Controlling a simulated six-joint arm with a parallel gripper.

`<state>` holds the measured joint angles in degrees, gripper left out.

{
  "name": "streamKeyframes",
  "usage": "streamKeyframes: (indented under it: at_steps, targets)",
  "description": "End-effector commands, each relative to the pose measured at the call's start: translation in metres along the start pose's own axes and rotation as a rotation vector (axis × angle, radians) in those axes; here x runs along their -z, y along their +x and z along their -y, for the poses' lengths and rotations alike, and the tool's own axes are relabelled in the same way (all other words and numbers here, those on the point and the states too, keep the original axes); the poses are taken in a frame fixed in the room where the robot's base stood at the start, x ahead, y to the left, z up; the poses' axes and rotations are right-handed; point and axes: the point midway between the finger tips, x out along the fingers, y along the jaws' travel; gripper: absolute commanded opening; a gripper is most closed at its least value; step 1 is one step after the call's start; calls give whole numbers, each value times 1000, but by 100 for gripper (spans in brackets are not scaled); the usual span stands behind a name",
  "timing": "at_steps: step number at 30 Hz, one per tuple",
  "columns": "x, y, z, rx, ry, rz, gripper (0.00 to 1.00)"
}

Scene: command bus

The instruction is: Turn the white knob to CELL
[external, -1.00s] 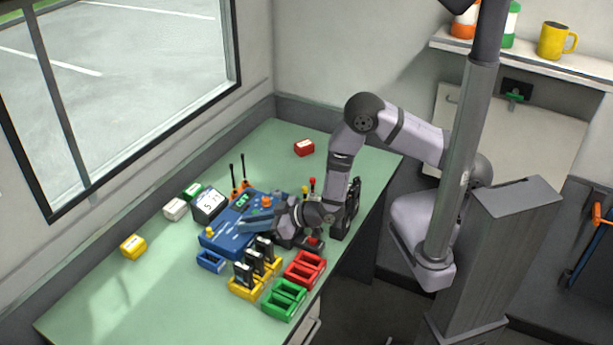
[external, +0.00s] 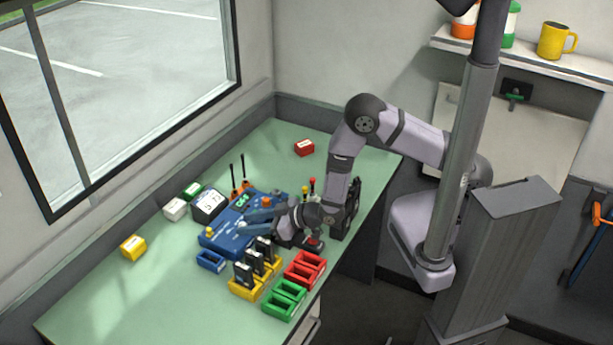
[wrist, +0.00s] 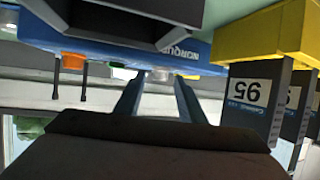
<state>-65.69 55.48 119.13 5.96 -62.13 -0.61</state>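The blue console (external: 228,238) sits on the green bench, with an orange knob (external: 267,202) and a yellow knob (external: 209,232) on it. My gripper (external: 248,223) reaches in low over the console from the right. In the wrist view, the two fingers of my gripper (wrist: 158,80) stand apart, with their tips near the console edge (wrist: 115,48). A small pale shape, perhaps the white knob (wrist: 160,74), shows between the tips; I cannot tell whether they touch it. The CELL marking is not readable.
A yellow holder (external: 245,290) with black handsets (external: 244,272) stands close in front of the console. Red (external: 304,270) and green (external: 284,300) trays lie to its right. Two antennas (external: 232,177) rise behind. The front left of the bench is clear.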

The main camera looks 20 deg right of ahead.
Motion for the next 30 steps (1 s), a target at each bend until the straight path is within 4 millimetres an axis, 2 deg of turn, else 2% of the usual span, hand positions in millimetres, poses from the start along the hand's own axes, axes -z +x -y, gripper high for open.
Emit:
streamKeyframes:
  at_steps: [5,19,24,30]
  targets:
    - [-1,-10,0,0,0,0,36]
    - [-1,-62,1,1,0,-1,36]
    - [0,-71,0,1,0,0,36]
    - [0,-72,0,1,0,0,36]
